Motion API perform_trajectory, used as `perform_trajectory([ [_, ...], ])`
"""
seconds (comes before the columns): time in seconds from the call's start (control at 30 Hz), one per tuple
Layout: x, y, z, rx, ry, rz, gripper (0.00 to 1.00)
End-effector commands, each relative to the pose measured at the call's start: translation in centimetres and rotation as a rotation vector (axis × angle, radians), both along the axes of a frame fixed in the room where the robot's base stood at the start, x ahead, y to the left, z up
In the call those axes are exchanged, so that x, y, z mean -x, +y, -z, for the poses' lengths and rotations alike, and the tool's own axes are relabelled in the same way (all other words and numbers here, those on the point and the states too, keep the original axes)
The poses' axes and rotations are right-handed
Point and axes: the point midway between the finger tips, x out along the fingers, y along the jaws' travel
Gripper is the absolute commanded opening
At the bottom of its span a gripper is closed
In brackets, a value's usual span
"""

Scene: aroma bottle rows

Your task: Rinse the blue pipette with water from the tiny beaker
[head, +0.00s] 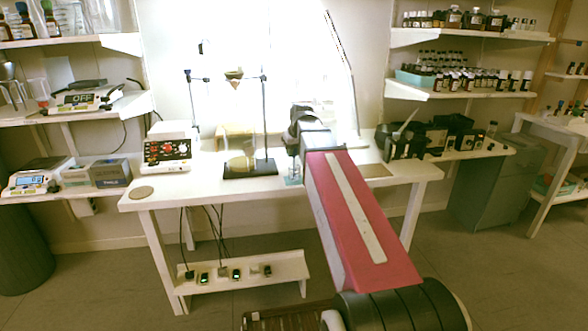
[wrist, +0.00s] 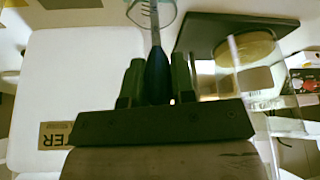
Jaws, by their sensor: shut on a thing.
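My gripper (wrist: 157,82) is shut on the blue pipette (wrist: 157,73), holding it by its dark blue bulb between two green fingers. The pipette's clear stem points away from the gripper and overlaps a small round clear glass vessel (wrist: 168,14), likely the tiny beaker, at the top of the wrist view. I cannot tell whether the tip is inside it or touches water. In the head view, a small clear glass (head: 293,179) stands on the table below my gripper. The gripper and pipette there are mostly hidden by my arm.
On the white table (head: 160,192), a stand with a dark base (head: 250,173) and upright rods is just left of my arm. A control box (head: 168,152) stands farther left, dark containers (head: 405,143) to the right. A label reading "TER" (wrist: 55,135) shows in the wrist view.

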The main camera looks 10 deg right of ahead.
Motion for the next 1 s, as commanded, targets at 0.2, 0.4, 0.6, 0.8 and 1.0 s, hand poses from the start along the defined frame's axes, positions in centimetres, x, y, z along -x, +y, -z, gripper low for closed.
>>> perform_trajectory([
  [0.2,0.0,0.0,0.0,0.0,0.0,0.0,0.19],
  [0.4,0.0,0.0,0.0,0.0,0.0,0.0,0.19],
  [0.6,-0.1,0.0,-1.6,0.0,-0.001,0.0,0.19],
  [0.8,-0.1,0.0,-3.7,0.0,-0.001,0.0,0.19],
  [1.0,-0.1,0.0,-5.7,0.0,-0.002,0.0,0.19],
])
